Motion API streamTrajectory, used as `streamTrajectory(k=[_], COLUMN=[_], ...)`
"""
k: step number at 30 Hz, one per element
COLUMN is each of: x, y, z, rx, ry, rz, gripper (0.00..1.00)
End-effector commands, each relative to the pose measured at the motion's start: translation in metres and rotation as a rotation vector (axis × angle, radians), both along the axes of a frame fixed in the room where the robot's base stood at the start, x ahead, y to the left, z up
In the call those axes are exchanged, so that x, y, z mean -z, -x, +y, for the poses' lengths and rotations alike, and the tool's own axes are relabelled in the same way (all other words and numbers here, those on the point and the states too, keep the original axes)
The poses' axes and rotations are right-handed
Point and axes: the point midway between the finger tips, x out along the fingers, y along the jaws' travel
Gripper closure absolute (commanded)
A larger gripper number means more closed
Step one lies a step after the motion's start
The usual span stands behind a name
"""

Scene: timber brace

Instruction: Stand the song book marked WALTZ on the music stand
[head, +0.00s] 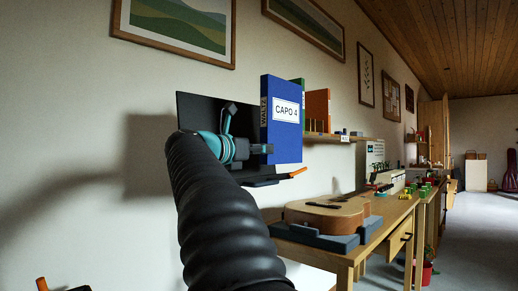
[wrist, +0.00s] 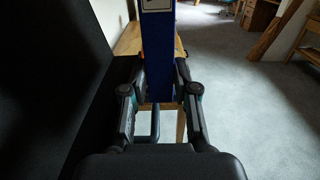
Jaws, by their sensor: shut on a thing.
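The blue song book (head: 285,143) stands upright, with WALTZ on its spine and CAPO 4 on a white cover label. My gripper (head: 262,149) is shut on it near its spine edge. In the wrist view, the book's blue edge (wrist: 157,55) sits between the two fingers (wrist: 157,88). The black music stand (head: 190,108) has its back panel behind and left of my gripper, and its ledge (head: 262,181) lies below the book. I cannot tell whether the book's bottom touches the ledge. In the wrist view the dark panel (wrist: 45,80) fills the left side.
A guitar (head: 325,214) lies on a grey support on the wooden bench (head: 345,252). An orange-tipped part (head: 298,171) sticks out near the ledge. Open floor lies right.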

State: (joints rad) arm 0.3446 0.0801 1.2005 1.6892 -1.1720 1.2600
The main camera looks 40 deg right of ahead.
Motion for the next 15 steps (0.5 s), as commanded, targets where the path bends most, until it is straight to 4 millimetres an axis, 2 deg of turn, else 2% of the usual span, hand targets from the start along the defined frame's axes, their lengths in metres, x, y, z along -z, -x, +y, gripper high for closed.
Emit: streamTrajectory(k=[15], x=[0.008], y=[-0.044], z=[0.004], rx=[-0.001], ry=[0.001], rz=[0.003], gripper=[1.00])
